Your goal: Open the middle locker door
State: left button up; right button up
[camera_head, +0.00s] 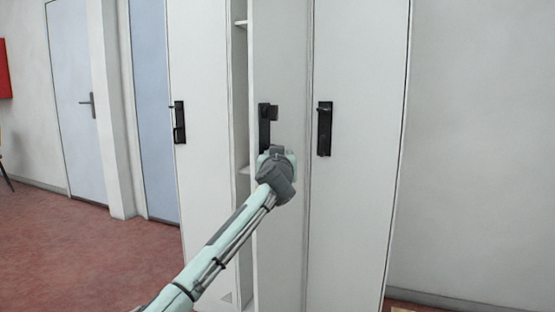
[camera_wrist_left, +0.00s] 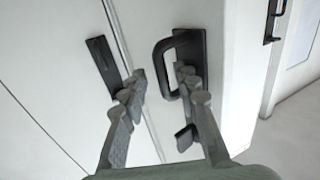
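The middle locker door (camera_head: 282,60) stands ajar, with a dark gap and shelves showing along its left edge. Its black handle (camera_head: 264,125) is partly hidden behind my left gripper (camera_head: 276,155), which is at the handle's lower end. In the left wrist view, the black looped handle (camera_wrist_left: 160,50) is just ahead of my left gripper (camera_wrist_left: 160,76). The two fingers are spread apart, and part of the loop shows between their tips. I cannot tell whether they touch it. My right gripper is not in view.
The left locker door (camera_head: 205,60) and right locker door (camera_head: 365,70) look shut, each with a black handle. A blue-grey room door (camera_head: 75,60) is at the far left. The reddish floor (camera_head: 80,260) is clear at the left.

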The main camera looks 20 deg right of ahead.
pick_arm(q)
jog(key=v, duration=1.2)
